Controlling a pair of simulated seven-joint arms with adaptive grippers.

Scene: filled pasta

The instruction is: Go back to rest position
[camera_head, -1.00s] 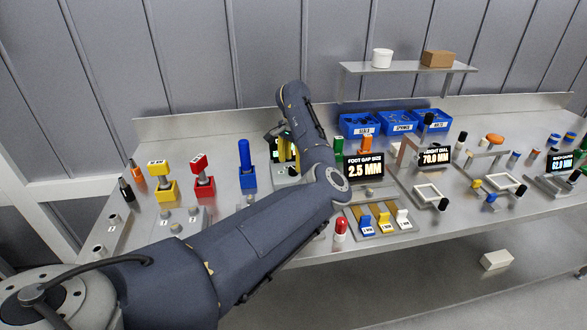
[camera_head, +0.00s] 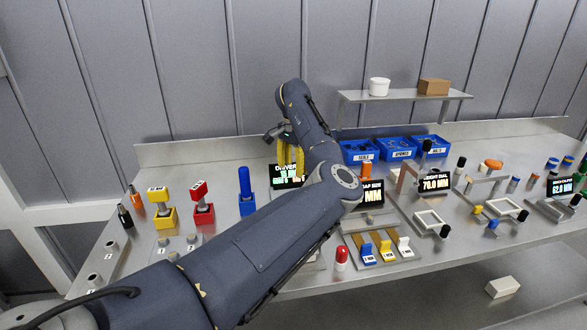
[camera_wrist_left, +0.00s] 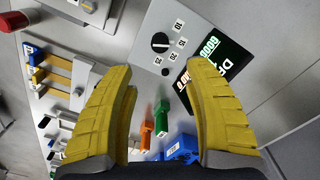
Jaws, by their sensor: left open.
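My left gripper (camera_head: 288,152) hangs over the back middle of the bench, partly hidden behind my own arm. Its yellow fingers also show in the left wrist view (camera_wrist_left: 160,70), spread wide apart with nothing between them. Below the fingers in that view are a grey panel with a black dial (camera_wrist_left: 160,42) and a lit display (camera_wrist_left: 212,68). In the head view this display (camera_head: 287,182) stands beneath the gripper, partly hidden by my arm. My right gripper is not in view.
A yellow block (camera_head: 165,217), a red block (camera_head: 203,212) and a blue one (camera_head: 246,205) stand left of my arm. Blue bins (camera_head: 397,150) line the back, below a raised shelf (camera_head: 405,97). A foot gap display (camera_head: 371,193) is partly covered by my arm. Fixtures crowd the right side.

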